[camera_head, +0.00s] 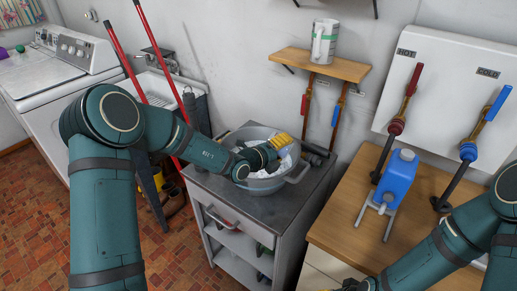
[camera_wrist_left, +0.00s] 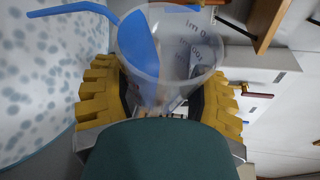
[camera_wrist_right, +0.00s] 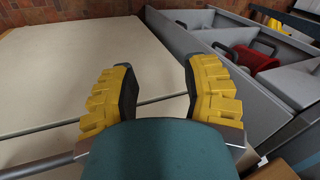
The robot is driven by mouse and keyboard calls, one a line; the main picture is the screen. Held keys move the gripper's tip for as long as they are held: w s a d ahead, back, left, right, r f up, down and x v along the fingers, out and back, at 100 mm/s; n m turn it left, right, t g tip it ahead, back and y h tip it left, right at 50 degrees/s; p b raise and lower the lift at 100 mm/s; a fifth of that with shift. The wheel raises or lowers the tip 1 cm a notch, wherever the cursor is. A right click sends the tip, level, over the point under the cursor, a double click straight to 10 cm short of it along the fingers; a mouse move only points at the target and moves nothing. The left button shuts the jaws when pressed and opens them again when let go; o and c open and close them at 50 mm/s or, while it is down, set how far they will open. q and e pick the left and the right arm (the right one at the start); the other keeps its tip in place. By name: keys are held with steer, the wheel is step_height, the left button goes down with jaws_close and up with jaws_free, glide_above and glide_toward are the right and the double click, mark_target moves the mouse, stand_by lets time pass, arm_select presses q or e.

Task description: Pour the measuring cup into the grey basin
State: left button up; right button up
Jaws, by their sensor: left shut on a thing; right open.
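The grey basin (camera_head: 268,185) stands on a dark-topped cabinet in the head view, with white, cloth-like material in it. My left gripper (camera_head: 282,141) is over the basin, its yellow fingers near the right part of the opening. In the left wrist view my left gripper (camera_wrist_left: 160,95) is shut on the clear measuring cup (camera_wrist_left: 190,45), with a finger on each side. The cup has printed marks, a blue area inside and a blue handle-like strip to the left. Its tilt is hard to tell. My right gripper (camera_wrist_right: 160,85) is open and empty.
A blue jug (camera_head: 398,180) stands on a rack on the wooden counter (camera_head: 345,215). Red and blue valve handles are on the right wall. Red poles (camera_head: 137,65) stand left of the cabinet.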

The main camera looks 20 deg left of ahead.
arm_select(q)
steer(key=shift+a+r, duration=0.1)
steer(key=shift+a, duration=0.15)
steer(key=shift+p, duration=0.3)
steer(key=shift+w+a+r+n+p, duration=0.1)
steer(key=shift+a+r+n+p, duration=0.15)
steer(key=shift+a+n+p, duration=0.4)
steer(key=shift+d+h, duration=0.15)
steer(key=shift+h, duration=0.15)
steer(key=shift+r+p, duration=0.1)
steer(key=shift+p, duration=0.35)
steer(key=shift+a+r+n+p, duration=0.1)
steer(key=shift+a+n+p, duration=0.15)
steer(key=shift+p, duration=0.1)
steer(key=shift+r+n+t+h+p, duration=0.2)
steer(key=shift+n+t+h+p, duration=0.1)
steer(key=shift+h+p, duration=0.15)
